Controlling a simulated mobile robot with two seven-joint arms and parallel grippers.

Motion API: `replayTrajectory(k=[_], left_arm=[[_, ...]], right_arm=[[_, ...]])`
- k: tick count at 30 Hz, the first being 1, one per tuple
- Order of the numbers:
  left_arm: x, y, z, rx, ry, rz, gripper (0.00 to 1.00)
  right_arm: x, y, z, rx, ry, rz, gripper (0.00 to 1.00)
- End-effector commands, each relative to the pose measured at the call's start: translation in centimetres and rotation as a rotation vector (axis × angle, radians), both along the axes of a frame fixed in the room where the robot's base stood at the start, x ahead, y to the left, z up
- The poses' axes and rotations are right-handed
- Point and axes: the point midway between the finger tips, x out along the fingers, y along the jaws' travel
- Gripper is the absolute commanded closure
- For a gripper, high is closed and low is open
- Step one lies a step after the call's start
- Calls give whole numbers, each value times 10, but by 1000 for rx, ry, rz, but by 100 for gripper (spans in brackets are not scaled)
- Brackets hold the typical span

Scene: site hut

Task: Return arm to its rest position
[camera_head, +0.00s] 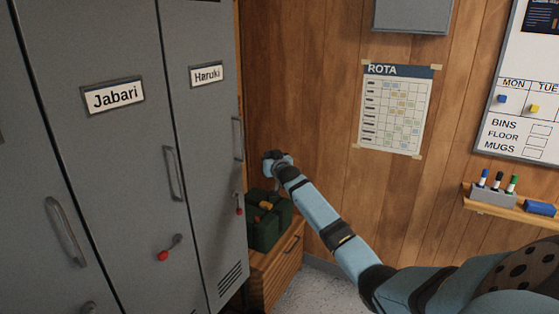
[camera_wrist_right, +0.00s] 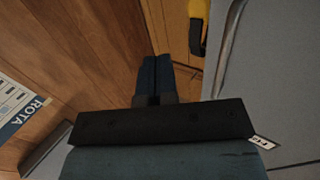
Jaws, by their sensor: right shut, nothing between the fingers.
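My right arm (camera_head: 325,222) is blue and black and reaches from the lower right toward the gap beside the lockers. My right gripper (camera_head: 272,160) is at its far end, above a dark green bag and close to the right side of the lockers. In the right wrist view its two dark fingers (camera_wrist_right: 154,75) are together with nothing between them. My left gripper is not in view.
Grey lockers labelled Jabari (camera_head: 112,95) and Haruki (camera_head: 207,75) stand at left, with red-tipped latches. The green bag (camera_head: 268,225) sits on a low wooden cabinet (camera_head: 277,268). A ROTA sheet (camera_head: 394,110), a whiteboard (camera_head: 520,150) and a pen ledge (camera_head: 512,207) are on the wooden wall.

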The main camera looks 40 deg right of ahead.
Motion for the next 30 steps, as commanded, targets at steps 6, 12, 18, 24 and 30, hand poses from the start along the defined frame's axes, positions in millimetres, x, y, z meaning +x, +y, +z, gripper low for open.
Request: replayTrajectory(k=[6,12,18,24,30], left_arm=[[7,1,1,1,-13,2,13],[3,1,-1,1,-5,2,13],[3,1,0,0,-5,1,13],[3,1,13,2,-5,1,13],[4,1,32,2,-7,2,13]], right_arm=[[-28,-9,0,-1,-1,-2,100],[-33,-11,1,0,0,-1,100],[-35,-6,-4,-3,7,4,100],[-57,56,-63,-35,108,85,100],[-123,162,-152,-70,260,226,100]])
